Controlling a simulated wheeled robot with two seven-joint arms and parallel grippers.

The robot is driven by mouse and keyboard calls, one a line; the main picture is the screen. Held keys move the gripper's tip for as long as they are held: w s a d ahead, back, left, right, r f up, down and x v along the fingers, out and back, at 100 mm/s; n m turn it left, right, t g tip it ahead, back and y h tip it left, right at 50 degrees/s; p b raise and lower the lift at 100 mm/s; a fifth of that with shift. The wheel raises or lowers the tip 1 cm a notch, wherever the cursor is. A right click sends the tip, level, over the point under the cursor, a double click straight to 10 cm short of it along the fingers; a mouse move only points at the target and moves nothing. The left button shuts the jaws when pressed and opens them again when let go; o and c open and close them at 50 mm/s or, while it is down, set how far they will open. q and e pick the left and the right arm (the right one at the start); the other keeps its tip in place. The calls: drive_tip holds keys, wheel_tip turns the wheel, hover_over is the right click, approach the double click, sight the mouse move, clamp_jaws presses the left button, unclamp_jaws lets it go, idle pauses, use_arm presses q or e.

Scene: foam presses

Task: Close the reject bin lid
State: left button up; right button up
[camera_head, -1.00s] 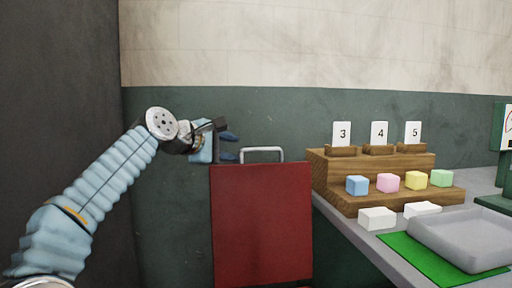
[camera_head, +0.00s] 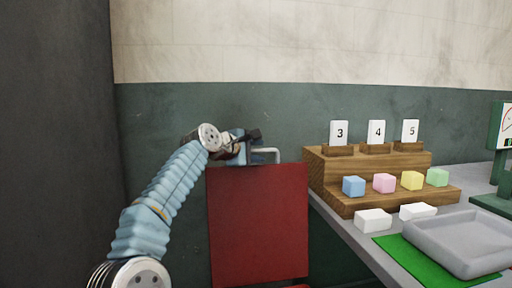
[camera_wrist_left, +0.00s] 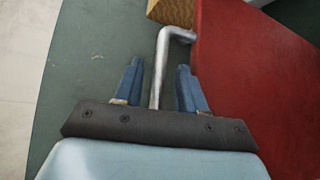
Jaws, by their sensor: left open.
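The reject bin lid (camera_head: 258,225) is a red panel standing upright in the head view. It also fills the right of the left wrist view (camera_wrist_left: 260,70). A metal bar handle (camera_head: 268,150) rises from its top edge. In the wrist view the handle (camera_wrist_left: 160,70) runs between the two blue fingers. My left gripper (camera_wrist_left: 155,88) is open, with one finger on each side of the handle and gaps visible. In the head view the left gripper (camera_head: 252,142) is at the lid's top edge, partly hiding the handle. The right gripper is not in view.
Right of the lid, a grey table (camera_head: 350,232) carries a wooden stepped stand (camera_head: 318,175) with numbered cards and coloured blocks. White blocks (camera_head: 373,220), a green mat (camera_head: 412,262) and a grey tray (camera_head: 463,262) are in front. A green wall (camera_head: 160,180) stands behind.

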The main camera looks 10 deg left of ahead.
use_arm(q)
clamp_jaws()
drive_tip(key=shift+f, duration=0.1)
idle(0.3)
